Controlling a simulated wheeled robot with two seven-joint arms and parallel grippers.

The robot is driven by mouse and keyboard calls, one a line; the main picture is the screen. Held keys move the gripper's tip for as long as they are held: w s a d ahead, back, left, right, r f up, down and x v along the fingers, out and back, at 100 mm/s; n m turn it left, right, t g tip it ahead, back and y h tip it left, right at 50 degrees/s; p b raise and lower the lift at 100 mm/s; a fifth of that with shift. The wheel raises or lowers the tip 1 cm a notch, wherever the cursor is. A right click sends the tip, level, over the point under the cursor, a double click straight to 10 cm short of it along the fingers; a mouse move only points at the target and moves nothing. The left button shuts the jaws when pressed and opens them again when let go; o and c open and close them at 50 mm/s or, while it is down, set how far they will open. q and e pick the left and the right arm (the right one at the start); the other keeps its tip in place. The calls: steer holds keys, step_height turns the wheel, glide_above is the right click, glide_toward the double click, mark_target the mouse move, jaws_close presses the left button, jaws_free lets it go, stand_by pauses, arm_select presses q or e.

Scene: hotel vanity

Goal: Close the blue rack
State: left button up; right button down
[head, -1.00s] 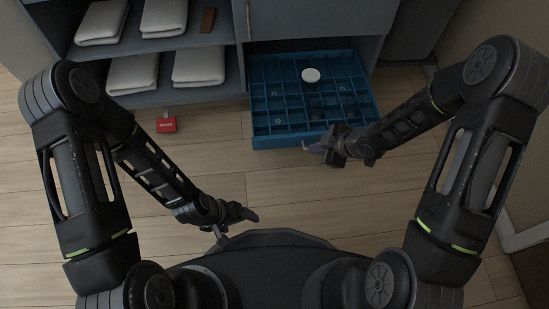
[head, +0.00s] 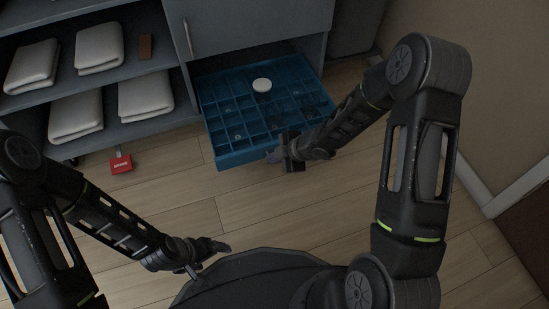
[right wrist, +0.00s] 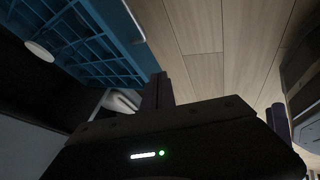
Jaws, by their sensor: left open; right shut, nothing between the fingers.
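The blue rack (head: 235,157) is a shallow, divided tray pulled out from under the grey cabinet in the head view. It also shows in the right wrist view (right wrist: 110,40). A round white-topped item (head: 262,85) stands in it, with small objects in other compartments. My right gripper (head: 274,157) is shut and empty at the rack's front edge, near its middle. I cannot tell whether it touches the rack. My left gripper (head: 222,246) is open and empty over the floor at lower left, well away from the rack.
Grey shelves (head: 150,67) with folded white towels (head: 100,47) stand left of the rack. A red tag or box (head: 121,164) sits below them. A wall (head: 480,100) with a pale baseboard is at right. The wood floor in front is clear.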

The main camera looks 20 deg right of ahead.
mark_target(251, 155)
steer(key=shift+w+a+f+b, duration=0.3)
steer(key=shift+w+a+f, duration=0.2)
steer(key=shift+w+f, duration=0.55)
steer(key=shift+w+a+f+b, duration=0.25)
steer(key=shift+w+a+f, duration=0.4)
steer(key=shift+w, duration=0.65)
steer(key=shift+w+a+f+b, duration=0.3)
steer(key=shift+w+a+f, duration=0.05)
steer(key=shift+w+f, duration=0.8)
steer(key=shift+r, duration=0.1)
steer(key=shift+w, duration=0.1)
